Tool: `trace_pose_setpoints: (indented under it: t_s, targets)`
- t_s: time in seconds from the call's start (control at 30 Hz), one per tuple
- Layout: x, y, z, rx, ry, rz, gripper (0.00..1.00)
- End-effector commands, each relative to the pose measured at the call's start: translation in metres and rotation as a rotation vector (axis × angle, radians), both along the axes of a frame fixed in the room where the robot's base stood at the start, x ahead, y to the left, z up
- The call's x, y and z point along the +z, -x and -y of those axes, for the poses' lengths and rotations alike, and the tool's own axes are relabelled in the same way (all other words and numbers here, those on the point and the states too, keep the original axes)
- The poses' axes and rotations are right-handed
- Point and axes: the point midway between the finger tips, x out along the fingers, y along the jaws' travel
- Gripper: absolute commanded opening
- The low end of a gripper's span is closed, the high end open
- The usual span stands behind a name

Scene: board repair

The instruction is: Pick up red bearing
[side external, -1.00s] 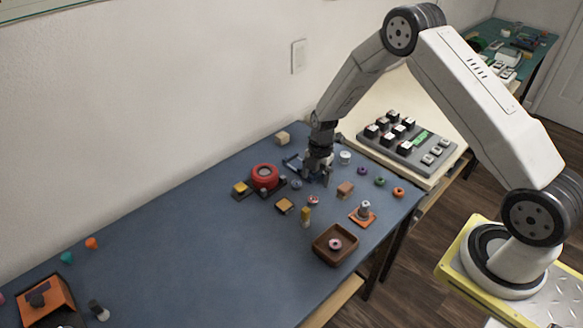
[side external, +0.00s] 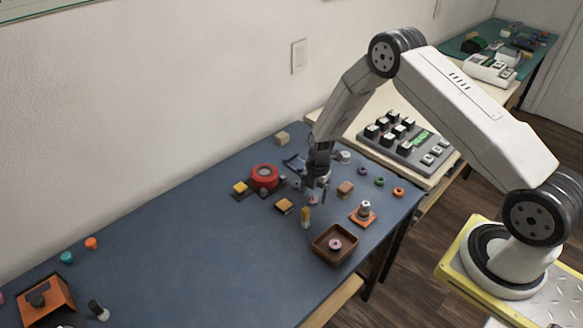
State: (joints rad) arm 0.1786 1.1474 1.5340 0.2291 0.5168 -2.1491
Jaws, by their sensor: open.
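A small pale ring-shaped part with a red centre, which looks like the red bearing (side external: 313,200), lies on the blue table mat (side external: 190,235). My gripper (side external: 315,198) is open and points straight down at this part, with its fingers at or just above it. The fingers hide most of the part, and I cannot tell whether they touch it. A similar ring with a pinkish centre (side external: 335,244) lies inside the brown wooden tray (side external: 321,254).

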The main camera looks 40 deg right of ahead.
Motion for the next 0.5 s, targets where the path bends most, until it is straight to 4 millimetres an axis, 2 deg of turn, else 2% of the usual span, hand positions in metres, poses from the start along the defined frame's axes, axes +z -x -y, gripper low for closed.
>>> trace_pose_setpoints:
  t_s: [0.2,0.5]
  targets:
    - [-0.015,0.0,-0.002,0.0,0.001,0.001,0.89]
    - [-0.016,0.0,-0.002,0.0,0.001,0.001,0.89]
